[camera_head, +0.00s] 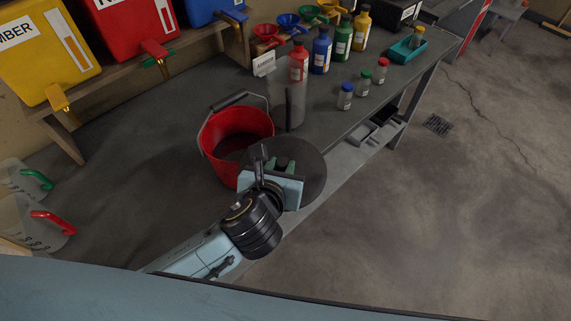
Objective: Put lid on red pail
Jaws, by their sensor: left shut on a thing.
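The red pail (220,131) stands open on the dark bench, its handle raised toward the back. A round dark grey lid (311,182) is at the pail's right front. My left gripper (283,166) is shut on the lid near its middle; the gripper hides part of it. In the picture the lid's left edge overlaps the pail's right front side. I cannot tell how high the lid is above the bench or whether it touches the pail. My right gripper is not in view.
A clear cylinder (292,107) stands just behind the pail and lid. Small jars (345,97) and coloured bottles (321,52) stand toward the back right. Clear jugs (40,212) are at the left.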

